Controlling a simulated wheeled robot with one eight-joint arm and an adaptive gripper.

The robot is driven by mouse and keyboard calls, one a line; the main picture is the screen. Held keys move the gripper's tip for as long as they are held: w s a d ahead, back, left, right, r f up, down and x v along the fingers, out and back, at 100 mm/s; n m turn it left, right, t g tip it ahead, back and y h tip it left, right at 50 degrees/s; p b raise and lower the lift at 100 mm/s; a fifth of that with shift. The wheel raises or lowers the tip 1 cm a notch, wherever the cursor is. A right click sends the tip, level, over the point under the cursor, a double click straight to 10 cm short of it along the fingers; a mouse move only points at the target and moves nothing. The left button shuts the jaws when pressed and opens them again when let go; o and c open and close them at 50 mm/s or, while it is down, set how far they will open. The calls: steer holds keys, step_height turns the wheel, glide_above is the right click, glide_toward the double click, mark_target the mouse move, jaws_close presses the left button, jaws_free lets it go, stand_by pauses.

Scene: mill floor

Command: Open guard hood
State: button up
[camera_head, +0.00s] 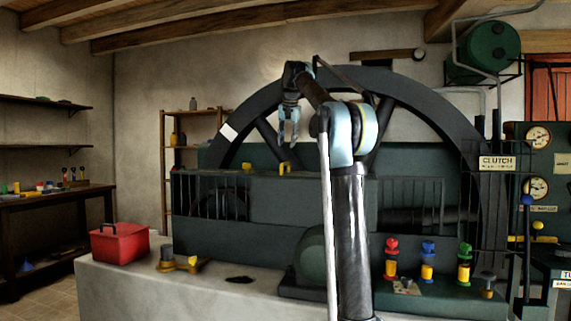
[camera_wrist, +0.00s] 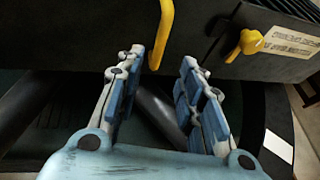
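The guard hood (camera_head: 225,185) is a dark green box in front of the big flywheel; it appears closed. On its upper edge are a yellow handle (camera_head: 285,168) and, left of it, a small yellow latch knob (camera_head: 246,167). My gripper (camera_head: 289,146) points down just above the handle, open and empty. In the wrist view my open fingers (camera_wrist: 162,60) reach toward the bent yellow handle (camera_wrist: 166,30), whose lower end shows between the fingertips. I cannot tell whether they touch. The yellow knob (camera_wrist: 250,42) is to the right, beside a pale label.
A red toolbox (camera_head: 120,243) and a brass fitting (camera_head: 180,262) stand on the stone plinth (camera_head: 130,290). Red, blue and green-topped oilers (camera_head: 428,262) stand at the right. A clutch panel with gauges (camera_head: 538,188) is at far right. The flywheel (camera_head: 440,105) rises behind the hood.

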steer(key=x, duration=1)
jaws_close()
